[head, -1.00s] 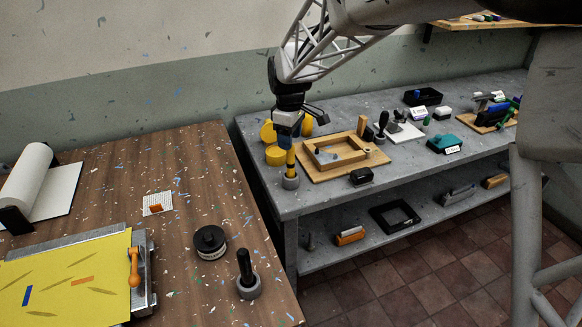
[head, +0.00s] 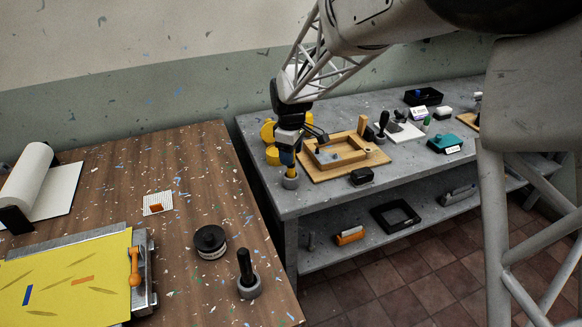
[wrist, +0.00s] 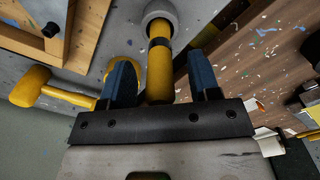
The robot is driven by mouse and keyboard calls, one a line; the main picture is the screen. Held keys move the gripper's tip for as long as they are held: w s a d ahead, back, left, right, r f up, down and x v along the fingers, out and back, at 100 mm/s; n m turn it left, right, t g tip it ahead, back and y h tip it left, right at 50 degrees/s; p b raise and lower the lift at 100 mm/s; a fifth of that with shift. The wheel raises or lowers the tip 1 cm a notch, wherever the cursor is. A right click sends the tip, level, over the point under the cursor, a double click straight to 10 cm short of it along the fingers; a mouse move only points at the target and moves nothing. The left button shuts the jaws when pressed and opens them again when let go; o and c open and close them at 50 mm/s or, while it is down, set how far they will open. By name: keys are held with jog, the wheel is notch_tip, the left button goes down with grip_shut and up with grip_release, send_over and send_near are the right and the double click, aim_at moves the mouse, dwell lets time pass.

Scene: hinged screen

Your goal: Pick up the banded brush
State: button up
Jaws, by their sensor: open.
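The banded brush (wrist: 159,80) has a yellow handle with a dark band. It stands upright in a round grey holder (wrist: 162,12), also visible in the head view (head: 290,182), at the near left corner of the grey bench. My gripper (wrist: 160,62) is open, with one blue finger on each side of the yellow handle. A gap shows between each finger and the handle. In the head view my gripper (head: 287,158) points down over the brush and hides its upper part.
A yellow mallet (wrist: 35,88) lies close beside my gripper. A wooden frame (head: 345,164) on a board, a black block (head: 361,176) and dark-handled tools stand to the right. The wooden table (head: 180,180) is left, across a gap.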

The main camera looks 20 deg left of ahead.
jog(key=shift+f, duration=0.55)
jog(key=c, duration=1)
jog(key=shift+r, duration=0.15)
notch_tip(320, 180, up, 10)
jog(key=shift+f, duration=0.15)
dwell(0.6)
